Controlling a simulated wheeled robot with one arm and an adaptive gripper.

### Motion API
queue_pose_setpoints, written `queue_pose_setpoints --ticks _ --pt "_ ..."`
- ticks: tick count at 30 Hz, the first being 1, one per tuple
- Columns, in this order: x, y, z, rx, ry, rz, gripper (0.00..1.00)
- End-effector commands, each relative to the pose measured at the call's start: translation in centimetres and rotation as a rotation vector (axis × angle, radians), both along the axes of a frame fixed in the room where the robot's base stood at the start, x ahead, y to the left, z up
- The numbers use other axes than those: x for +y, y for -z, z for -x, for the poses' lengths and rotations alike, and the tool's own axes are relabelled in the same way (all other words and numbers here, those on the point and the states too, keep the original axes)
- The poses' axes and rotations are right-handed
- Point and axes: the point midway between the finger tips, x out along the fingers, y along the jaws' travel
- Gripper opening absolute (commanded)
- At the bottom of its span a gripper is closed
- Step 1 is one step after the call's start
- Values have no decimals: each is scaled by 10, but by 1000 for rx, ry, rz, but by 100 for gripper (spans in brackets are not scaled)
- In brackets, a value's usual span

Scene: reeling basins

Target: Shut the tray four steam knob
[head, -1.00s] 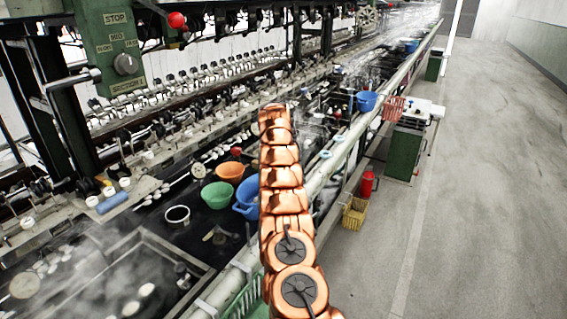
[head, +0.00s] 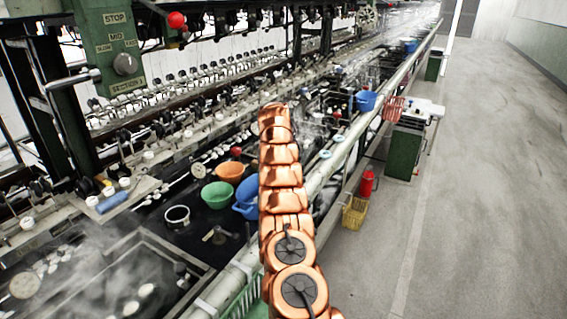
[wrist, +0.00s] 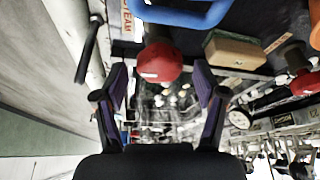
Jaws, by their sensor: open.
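A round red knob (wrist: 160,62) with a small pale mark stands on a grey stem in the wrist view. A label reading STEAM (wrist: 127,18) is just left of its stem. My gripper (wrist: 159,84) is open, with one purple-padded finger on each side of the knob's near part. The knob lies between the fingertips, with a visible gap to both pads. I cannot tell which tray number it belongs to. In the head view my copper arm reaches over the basin edge, and my gripper is hidden there.
In the wrist view, a blue basin (wrist: 185,12) is close behind the knob, with a tan block (wrist: 234,50) and another red knob (wrist: 304,83) to the right. In the head view, green (head: 217,194) and orange (head: 229,171) bowls sit left of my arm.

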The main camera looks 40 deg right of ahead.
Motion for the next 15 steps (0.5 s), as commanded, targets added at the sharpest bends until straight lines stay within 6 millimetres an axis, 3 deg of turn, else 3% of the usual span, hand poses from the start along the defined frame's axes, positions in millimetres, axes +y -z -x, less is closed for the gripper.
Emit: queue_pose_setpoints --ticks 10,15 --pt "10 -27 5 -1 -1 1 71" --pt "19 -53 10 -2 -2 1 71"
